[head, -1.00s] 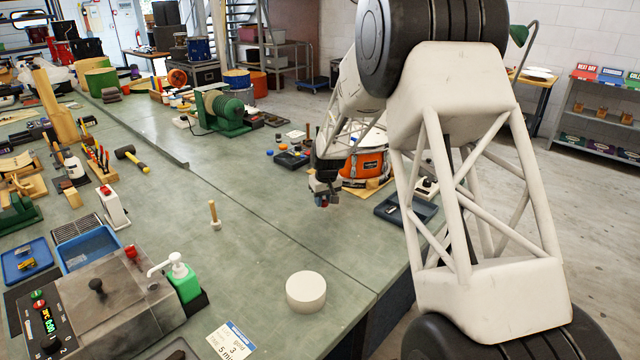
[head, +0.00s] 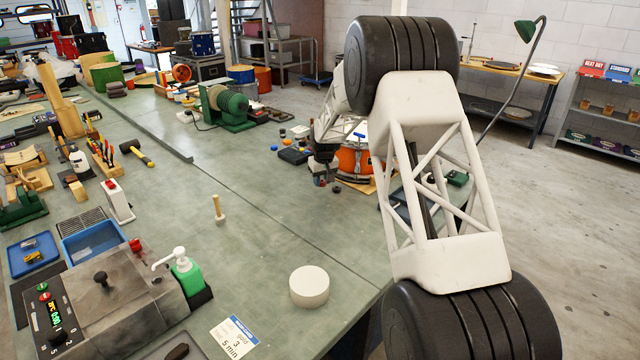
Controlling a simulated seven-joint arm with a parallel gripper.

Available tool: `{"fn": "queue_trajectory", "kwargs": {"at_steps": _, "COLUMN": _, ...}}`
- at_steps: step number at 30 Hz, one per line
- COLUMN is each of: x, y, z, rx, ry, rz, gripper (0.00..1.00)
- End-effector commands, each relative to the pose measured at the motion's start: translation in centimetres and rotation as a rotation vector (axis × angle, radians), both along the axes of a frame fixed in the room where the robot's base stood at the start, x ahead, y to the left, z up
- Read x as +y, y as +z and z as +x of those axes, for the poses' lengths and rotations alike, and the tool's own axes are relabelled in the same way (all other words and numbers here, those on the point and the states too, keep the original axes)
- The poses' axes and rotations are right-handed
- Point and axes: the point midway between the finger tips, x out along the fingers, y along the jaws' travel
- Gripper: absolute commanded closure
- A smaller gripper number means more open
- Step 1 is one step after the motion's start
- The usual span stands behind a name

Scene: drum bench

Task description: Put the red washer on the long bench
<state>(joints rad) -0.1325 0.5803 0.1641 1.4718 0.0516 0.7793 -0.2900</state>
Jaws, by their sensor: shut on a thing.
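The long bench (head: 260,262) has a worn green top and runs from the front toward the back left. My gripper (head: 322,180) is low over the bench's right part, just left of the orange drum. It is small in the view and partly dark against its surroundings. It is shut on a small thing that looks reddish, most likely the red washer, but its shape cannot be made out. I cannot tell whether the held thing touches the bench top. My arm hides part of the drum and the bench's right edge.
The orange drum (head: 356,161) stands close right of my gripper. A dark tray (head: 294,155) with small coloured parts around it lies behind left. A white round block (head: 309,286) and a wooden peg (head: 218,210) stand nearer. The bench between peg and gripper is clear.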

Motion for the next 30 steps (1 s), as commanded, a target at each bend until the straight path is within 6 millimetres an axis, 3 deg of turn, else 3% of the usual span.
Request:
{"fn": "queue_trajectory", "kwargs": {"at_steps": 9, "x": 0.4, "y": -0.3, "z": 2.9, "rx": 0.000, "ry": 0.000, "rz": 0.000, "gripper": 0.92}}
{"fn": "queue_trajectory", "kwargs": {"at_steps": 30, "x": 0.6, "y": -0.9, "z": 4.1, "rx": 0.003, "ry": 0.000, "rz": 0.000, "gripper": 0.92}}
